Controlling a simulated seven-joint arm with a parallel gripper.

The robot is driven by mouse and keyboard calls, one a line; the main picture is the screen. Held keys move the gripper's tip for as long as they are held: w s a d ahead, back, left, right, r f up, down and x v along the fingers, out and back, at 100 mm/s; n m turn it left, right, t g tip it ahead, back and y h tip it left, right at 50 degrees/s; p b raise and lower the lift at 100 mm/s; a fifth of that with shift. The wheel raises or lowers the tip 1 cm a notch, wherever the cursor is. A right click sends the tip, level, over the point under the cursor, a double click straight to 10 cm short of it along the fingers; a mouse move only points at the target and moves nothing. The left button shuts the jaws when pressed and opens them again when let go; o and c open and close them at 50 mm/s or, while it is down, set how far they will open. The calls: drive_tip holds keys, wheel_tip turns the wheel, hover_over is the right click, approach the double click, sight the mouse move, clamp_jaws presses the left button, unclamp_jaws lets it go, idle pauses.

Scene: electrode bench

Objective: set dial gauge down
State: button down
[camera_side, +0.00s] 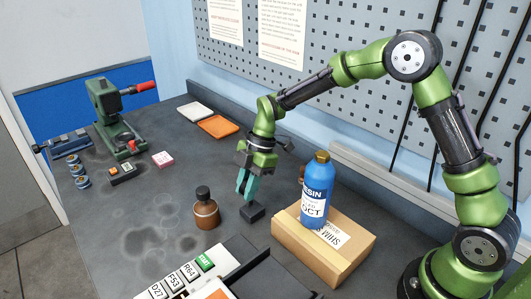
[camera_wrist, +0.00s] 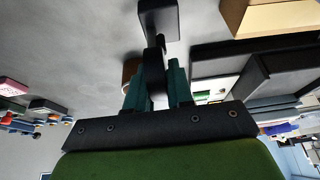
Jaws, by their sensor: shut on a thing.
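My gripper (camera_side: 248,188), with teal fingers, points down over the middle of the bench. In the wrist view the fingers (camera_wrist: 152,85) are closed on a dark upright part of the dial gauge (camera_wrist: 155,68). A black block (camera_side: 253,213), which looks like the gauge's base, is just below the fingertips; it also shows at the top of the wrist view. In the side view it is at or very near the bench top, but I cannot tell whether it touches. The gauge's face is hidden.
A brown bottle (camera_side: 206,208) stands just left of the block. A cardboard box (camera_side: 322,246) with a blue resin bottle (camera_side: 317,190) is at right. A labelled key panel (camera_side: 190,272) is in front. A green machine (camera_side: 115,115) is back left. Bench between is mostly clear.

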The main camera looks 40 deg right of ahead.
drive_tip(key=shift+f, duration=0.1)
drive_tip(key=c, duration=1)
unclamp_jaws()
drive_tip(key=v, duration=1.2)
